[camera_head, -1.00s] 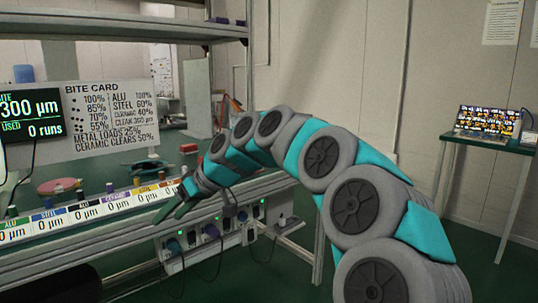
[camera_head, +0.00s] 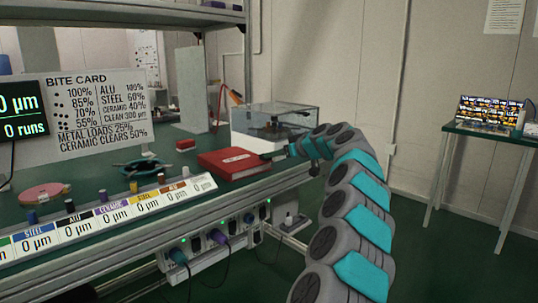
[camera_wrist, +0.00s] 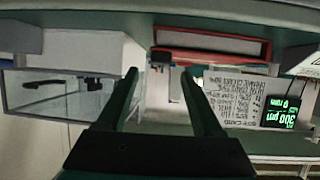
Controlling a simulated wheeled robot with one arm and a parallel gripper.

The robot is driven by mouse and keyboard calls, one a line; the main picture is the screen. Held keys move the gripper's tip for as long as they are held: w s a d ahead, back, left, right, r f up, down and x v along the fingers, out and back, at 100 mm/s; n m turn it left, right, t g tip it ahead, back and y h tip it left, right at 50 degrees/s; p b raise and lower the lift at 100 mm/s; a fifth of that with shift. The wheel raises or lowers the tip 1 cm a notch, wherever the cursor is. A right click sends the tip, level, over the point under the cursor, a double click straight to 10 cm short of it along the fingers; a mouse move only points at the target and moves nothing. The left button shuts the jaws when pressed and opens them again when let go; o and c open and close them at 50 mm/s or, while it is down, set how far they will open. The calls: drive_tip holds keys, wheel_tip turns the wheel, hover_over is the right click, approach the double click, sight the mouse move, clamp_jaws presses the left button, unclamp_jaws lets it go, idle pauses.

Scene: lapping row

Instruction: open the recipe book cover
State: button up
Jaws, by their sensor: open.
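The recipe book is a closed red book (camera_head: 234,162) lying flat near the front edge of the green bench, with a pale page edge showing below its cover. My gripper (camera_head: 270,155) is at the book's right side, close to it; I cannot tell from the head view whether they touch. In the wrist view, which looks upside down, the two dark fingers of my gripper (camera_wrist: 158,72) are spread apart with nothing between them. The red book (camera_wrist: 212,45) shows beyond the fingertips, edge-on, at the top of that view.
A clear-lidded box (camera_head: 276,122) stands behind the book. A label strip (camera_head: 110,219) with several small pegs runs along the bench front to the left. A dark green ring-shaped item (camera_head: 148,168) and a pink disc (camera_head: 44,193) lie further left. A bite card (camera_head: 98,108) stands behind.

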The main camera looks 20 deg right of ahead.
drive_tip(key=shift+p+x, duration=0.5)
drive_tip(key=shift+x, duration=2.2)
clamp_jaws()
